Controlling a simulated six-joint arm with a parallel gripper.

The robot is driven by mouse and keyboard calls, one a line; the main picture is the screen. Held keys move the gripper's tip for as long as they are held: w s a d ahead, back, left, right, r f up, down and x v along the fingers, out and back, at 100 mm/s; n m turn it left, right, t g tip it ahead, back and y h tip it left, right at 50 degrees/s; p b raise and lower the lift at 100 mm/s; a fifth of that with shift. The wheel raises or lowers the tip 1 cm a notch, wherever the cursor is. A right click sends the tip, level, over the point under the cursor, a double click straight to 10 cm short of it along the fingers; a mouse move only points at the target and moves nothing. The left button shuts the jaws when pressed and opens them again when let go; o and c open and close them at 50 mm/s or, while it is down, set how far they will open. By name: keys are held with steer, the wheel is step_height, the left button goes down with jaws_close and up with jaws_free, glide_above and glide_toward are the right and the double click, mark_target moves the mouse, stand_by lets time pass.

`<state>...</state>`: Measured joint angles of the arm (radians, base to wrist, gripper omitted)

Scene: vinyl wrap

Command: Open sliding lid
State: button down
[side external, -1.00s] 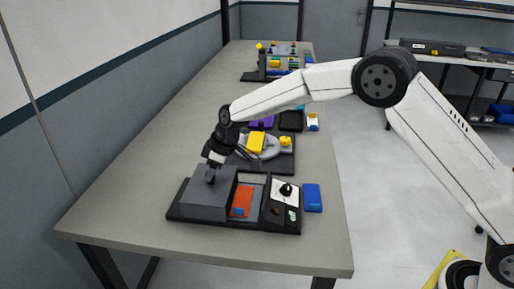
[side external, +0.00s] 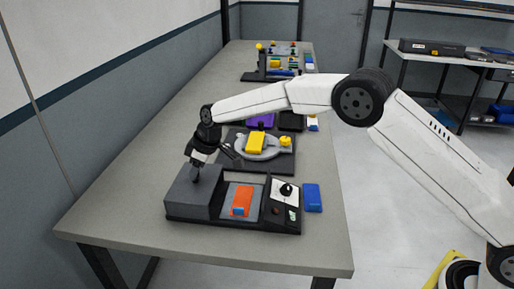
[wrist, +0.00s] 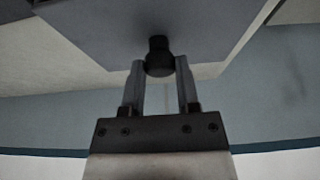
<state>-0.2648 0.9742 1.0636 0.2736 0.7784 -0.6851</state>
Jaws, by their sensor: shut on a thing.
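The sliding lid (side external: 192,197) is a dark grey block at the left end of a black base (side external: 250,224). It sits to the left of an open bay (side external: 256,205) that holds an orange-red block (side external: 241,201) with a blue end. My gripper (side external: 196,176) is over the lid and shut on its black knob. In the wrist view the two fingers (wrist: 160,78) stand on either side of the knob (wrist: 159,56), below the grey lid (wrist: 150,20).
A panel with a black dial (side external: 286,190) is at the right of the base, with a blue block (side external: 312,198) beside it on the table (side external: 130,190). Behind stands a fixture with a yellow block (side external: 255,142). The table's left side is clear.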

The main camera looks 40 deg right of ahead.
mark_target(208, 182)
steer(key=shift+c, duration=1.6)
jaws_free()
steer(key=shift+r, duration=0.1)
steer(key=v, duration=0.7)
steer(key=shift+r, duration=0.3)
steer(key=shift+s+d, duration=0.2)
steer(key=s+d+f+m+h, duration=0.1)
steer(key=s+d+f+m, duration=0.1)
steer(key=s+d, duration=0.4)
steer(key=s+d+f+m+h, duration=0.1)
steer(key=s+d+m, duration=0.3)
steer(key=s, duration=1.1)
steer(key=s+d+f+m+h, duration=0.1)
steer(key=s+d+f+m, duration=0.2)
steer(key=s+d, duration=0.5)
steer(key=s, duration=0.3)
steer(key=shift+g, duration=0.3)
steer(key=shift+f, duration=0.1)
